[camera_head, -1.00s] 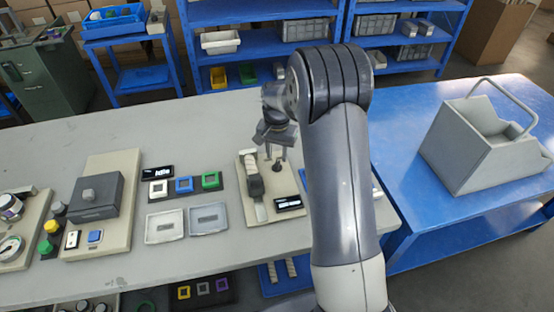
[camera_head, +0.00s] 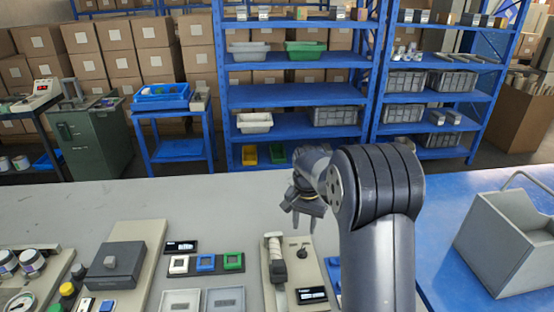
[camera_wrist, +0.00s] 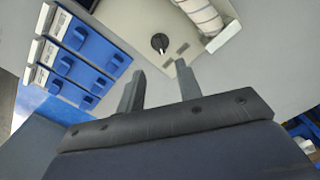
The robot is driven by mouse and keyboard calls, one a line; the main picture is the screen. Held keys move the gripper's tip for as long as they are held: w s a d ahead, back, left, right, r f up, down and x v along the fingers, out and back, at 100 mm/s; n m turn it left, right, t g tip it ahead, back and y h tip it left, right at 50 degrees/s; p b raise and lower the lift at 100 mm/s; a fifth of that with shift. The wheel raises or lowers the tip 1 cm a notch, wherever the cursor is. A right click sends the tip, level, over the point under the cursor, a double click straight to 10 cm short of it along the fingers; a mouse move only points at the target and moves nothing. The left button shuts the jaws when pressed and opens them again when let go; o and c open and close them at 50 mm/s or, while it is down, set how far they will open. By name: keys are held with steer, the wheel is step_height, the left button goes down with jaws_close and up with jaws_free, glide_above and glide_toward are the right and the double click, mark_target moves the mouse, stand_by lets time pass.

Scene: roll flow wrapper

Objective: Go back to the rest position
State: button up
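My gripper (camera_head: 303,222) is above the grey workbench, raised over the beige wrapper base plate (camera_head: 314,270). In the wrist view my gripper (camera_wrist: 158,75) has its two fingers apart, with nothing between them. The base plate carries a dark knob (camera_head: 302,253), a light ribbed roll (camera_head: 274,244) and a small black display (camera_head: 311,295). In the wrist view the knob (camera_wrist: 160,43) lies beyond the fingertips, clear of them, and the ribbed roll (camera_wrist: 203,14) is at upper right. My arm covers the bench right of the plate in the head view.
A grey box (camera_head: 512,240) stands on the blue table at right. White, blue and green square frames (camera_head: 206,263) and two trays (camera_head: 181,301) lie left of the plate. A blue panel with several blocks (camera_wrist: 75,60) shows in the wrist view. Shelves (camera_head: 295,97) stand behind; the bench's back strip is clear.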

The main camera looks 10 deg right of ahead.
mark_target(302, 249)
step_height(302, 249, down, 10)
steer(key=shift+r+p, duration=0.1)
steer(key=shift+p, duration=0.3)
steer(key=shift+n, duration=0.3)
